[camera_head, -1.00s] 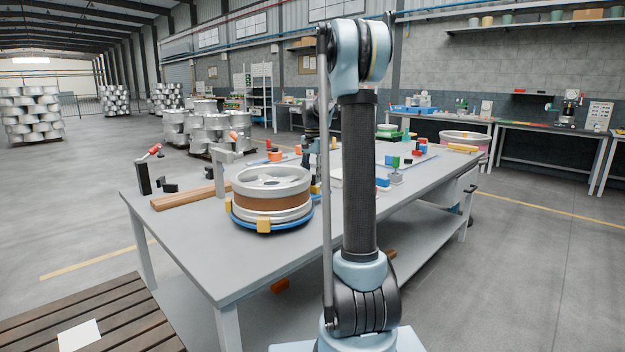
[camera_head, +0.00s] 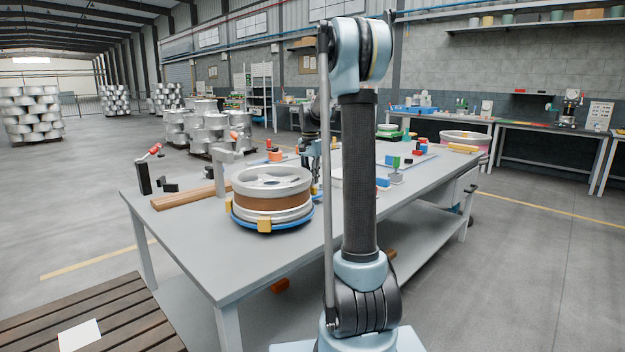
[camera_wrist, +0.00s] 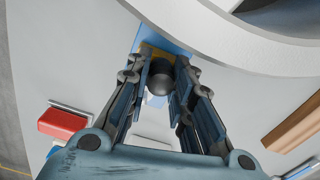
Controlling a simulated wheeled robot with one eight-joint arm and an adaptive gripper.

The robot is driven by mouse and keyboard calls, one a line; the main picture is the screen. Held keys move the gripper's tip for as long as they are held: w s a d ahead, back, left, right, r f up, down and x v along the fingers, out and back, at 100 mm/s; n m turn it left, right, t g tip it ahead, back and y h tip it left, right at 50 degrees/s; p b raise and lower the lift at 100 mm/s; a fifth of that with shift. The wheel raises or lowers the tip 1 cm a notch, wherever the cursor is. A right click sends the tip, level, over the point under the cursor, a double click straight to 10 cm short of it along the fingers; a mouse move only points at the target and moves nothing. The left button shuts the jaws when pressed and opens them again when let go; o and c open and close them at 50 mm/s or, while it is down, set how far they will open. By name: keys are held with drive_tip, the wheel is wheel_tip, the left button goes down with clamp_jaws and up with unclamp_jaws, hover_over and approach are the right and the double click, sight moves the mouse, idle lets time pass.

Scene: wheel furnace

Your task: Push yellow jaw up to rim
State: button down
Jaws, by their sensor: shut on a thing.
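The silver wheel (camera_head: 271,183) with a brown band lies flat on a blue round base (camera_head: 240,221) on the table. Yellow jaws stand around it, one at the front (camera_head: 264,225) and one at the left (camera_head: 228,207). My gripper (camera_head: 315,190) is low at the wheel's right side. In the wrist view my gripper (camera_wrist: 160,85) is shut on a dark round knob (camera_wrist: 160,79), with the yellow jaw (camera_wrist: 154,51) just beyond it. The wheel's pale rim (camera_wrist: 215,32) curves close past this jaw. Fingers hide part of the jaw; I cannot tell whether it touches the rim.
A wooden beam (camera_head: 183,197) and a grey upright fixture (camera_head: 220,172) stand left of the wheel. Coloured small parts (camera_head: 392,161) lie to the right on the grey table (camera_head: 190,247). The front of the tabletop is clear.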

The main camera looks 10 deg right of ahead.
drive_tip(key=shift+s+a, duration=0.35)
drive_tip(key=shift+a, duration=0.1)
drive_tip(key=c, duration=1.4)
unclamp_jaws()
drive_tip(key=shift+o, duration=0.2)
